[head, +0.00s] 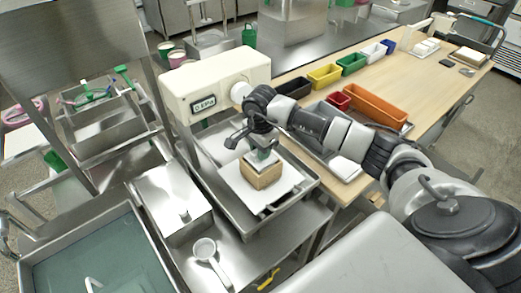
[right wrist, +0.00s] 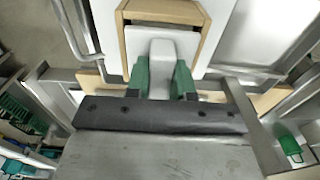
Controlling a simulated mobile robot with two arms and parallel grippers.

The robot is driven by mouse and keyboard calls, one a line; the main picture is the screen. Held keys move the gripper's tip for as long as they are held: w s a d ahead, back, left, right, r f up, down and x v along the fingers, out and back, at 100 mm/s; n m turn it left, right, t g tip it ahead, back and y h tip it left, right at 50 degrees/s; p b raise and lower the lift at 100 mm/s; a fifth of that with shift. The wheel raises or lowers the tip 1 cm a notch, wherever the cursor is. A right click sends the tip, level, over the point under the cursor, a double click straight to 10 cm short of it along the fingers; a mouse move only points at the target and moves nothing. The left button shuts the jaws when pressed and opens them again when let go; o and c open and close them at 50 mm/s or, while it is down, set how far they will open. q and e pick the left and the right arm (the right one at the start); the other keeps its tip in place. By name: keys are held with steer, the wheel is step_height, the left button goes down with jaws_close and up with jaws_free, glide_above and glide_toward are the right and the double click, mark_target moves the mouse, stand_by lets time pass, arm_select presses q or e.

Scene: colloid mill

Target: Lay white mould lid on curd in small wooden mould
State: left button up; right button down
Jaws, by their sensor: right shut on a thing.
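The small wooden mould (head: 262,175) stands on a white board (head: 287,180) in a steel tray, below the cream press with its display. In the right wrist view the mould's wooden wall (right wrist: 124,48) frames a white lid (right wrist: 165,45) with a raised grip block. My right gripper (head: 262,152) is directly above the mould, and its green fingers (right wrist: 160,85) are shut on the lid's block. The lid looks to be within or just above the mould's opening; I cannot tell whether it touches the curd, which is hidden. My left gripper is not in view.
The cream press (head: 213,85) stands close behind my right gripper. Coloured bins, such as the orange one (head: 376,104), line the wooden table at right. A liquid-filled vat (head: 95,255) is at front left.

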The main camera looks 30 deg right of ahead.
stand_by(0.9)
steer(key=shift+f+b, duration=0.15)
steer(key=shift+b, duration=0.25)
steer(key=shift+f+b, duration=0.25)
steer(key=shift+b, duration=0.1)
steer(key=shift+f+b, duration=0.3)
steer(key=shift+b, duration=0.15)
stand_by(0.6)
steer(key=shift+c, duration=2.1)
jaws_free()
steer(key=shift+r, duration=0.15)
